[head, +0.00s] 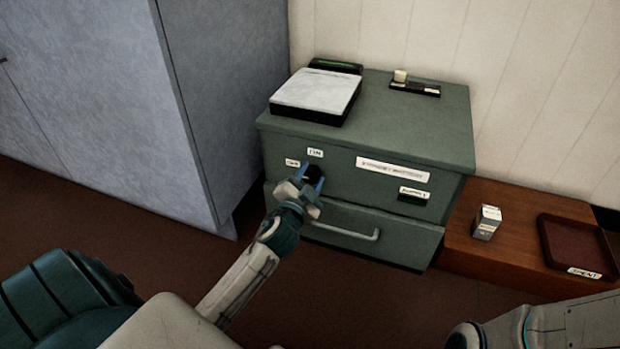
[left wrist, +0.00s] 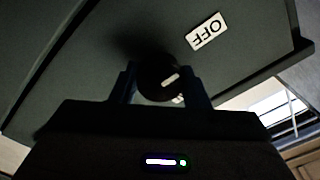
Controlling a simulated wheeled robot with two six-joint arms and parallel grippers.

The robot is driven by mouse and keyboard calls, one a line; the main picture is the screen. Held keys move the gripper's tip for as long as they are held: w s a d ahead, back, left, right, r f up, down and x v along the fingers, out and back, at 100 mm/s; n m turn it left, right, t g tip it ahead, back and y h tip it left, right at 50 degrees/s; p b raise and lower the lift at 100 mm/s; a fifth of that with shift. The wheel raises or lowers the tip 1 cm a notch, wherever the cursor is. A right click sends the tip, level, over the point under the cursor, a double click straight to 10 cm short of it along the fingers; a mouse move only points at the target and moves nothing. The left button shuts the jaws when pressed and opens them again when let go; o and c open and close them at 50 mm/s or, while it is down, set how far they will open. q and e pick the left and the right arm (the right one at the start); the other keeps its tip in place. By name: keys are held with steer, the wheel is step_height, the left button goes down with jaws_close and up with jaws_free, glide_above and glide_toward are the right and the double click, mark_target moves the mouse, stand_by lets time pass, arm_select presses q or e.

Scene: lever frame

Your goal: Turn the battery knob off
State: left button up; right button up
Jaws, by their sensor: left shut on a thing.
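The battery knob (head: 314,173) is a dark round knob on the front of the green cabinet, below and between two small white labels. In the left wrist view the knob (left wrist: 158,78) shows a white pointer mark, and a label reading OFF (left wrist: 206,31) lies up and to the right of it. My left gripper (head: 312,182) is shut on the knob, with one finger on each side. Its fingers (left wrist: 160,85) partly hide the knob's edge. In the head view the two labels (head: 315,153) are too small to read surely. My right gripper is not in view.
The green cabinet (head: 440,115) carries a white-topped scale (head: 318,92) and a small black tray (head: 414,88). A drawer handle (head: 345,231) sits below the knob. A grey-blue locker (head: 200,110) stands close on the left. A low wooden bench (head: 500,255) holds a small box (head: 487,222) and a dark red tray (head: 578,245).

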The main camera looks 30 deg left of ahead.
arm_select(q)
steer(key=o, duration=1)
steer(key=shift+c, duration=0.2)
steer(key=p+v, duration=0.1)
steer(key=v, duration=0.9)
steer(key=shift+s+p, duration=0.3)
steer(key=shift+s, duration=0.1)
steer(key=shift+d, duration=0.1)
